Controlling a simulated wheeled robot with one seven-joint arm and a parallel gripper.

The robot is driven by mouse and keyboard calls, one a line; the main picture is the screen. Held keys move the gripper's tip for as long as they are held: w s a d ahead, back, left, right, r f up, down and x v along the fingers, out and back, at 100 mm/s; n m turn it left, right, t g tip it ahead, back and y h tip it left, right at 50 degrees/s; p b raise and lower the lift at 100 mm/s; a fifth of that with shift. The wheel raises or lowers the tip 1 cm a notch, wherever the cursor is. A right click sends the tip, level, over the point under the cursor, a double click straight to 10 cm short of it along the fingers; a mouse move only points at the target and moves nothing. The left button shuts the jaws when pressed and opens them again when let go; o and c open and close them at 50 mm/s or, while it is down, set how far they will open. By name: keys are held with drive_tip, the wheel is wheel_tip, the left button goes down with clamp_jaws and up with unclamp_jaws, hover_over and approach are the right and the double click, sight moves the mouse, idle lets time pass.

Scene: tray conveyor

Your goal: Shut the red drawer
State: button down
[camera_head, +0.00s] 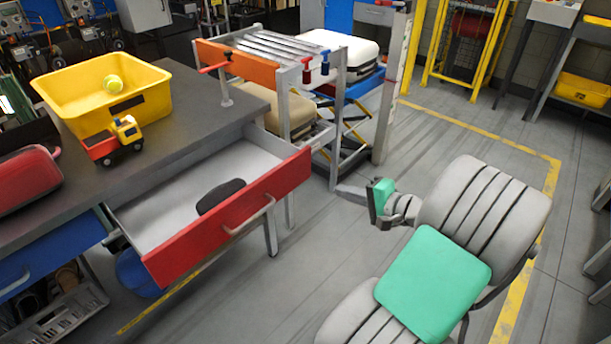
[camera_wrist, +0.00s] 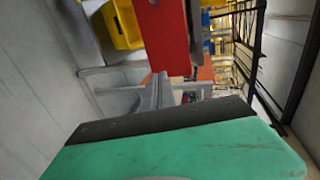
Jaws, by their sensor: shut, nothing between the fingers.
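The red drawer (camera_head: 235,215) is pulled well out from under the grey workbench. Its red front has a pale bar handle (camera_head: 250,216), and its white inside holds a dark rounded object (camera_head: 220,196). In the wrist view a red panel, apparently the drawer front (camera_wrist: 160,35), stands ahead at the top centre. My gripper (camera_head: 375,203), with a green part, is to the right of the drawer front, clearly apart from it. It is shut and empty. My green and dark gripper parts fill the bottom of the wrist view and hide what lies below.
On the workbench (camera_head: 185,90) stand a yellow bin (camera_head: 140,108) with a ball, a toy truck (camera_head: 115,140) and a red case (camera_head: 28,178). A blue drawer (camera_head: 45,250) is at the left. A roller stand (camera_head: 335,130) is behind the drawer. Floor between drawer and gripper is clear.

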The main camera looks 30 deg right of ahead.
sight(297, 175)
drive_tip(key=x, duration=0.4)
drive_tip(key=b+x, duration=0.1)
drive_tip(key=x, duration=0.3)
drive_tip(key=b+x, duration=0.1)
drive_tip(key=x, duration=0.3)
drive_tip(key=shift+w+a+r, duration=0.25)
drive_tip(key=shift+w, duration=0.15)
drive_tip(key=shift+w+a, duration=0.1)
drive_tip(key=shift+w, duration=0.4)
drive_tip(key=shift+w+r, duration=0.1)
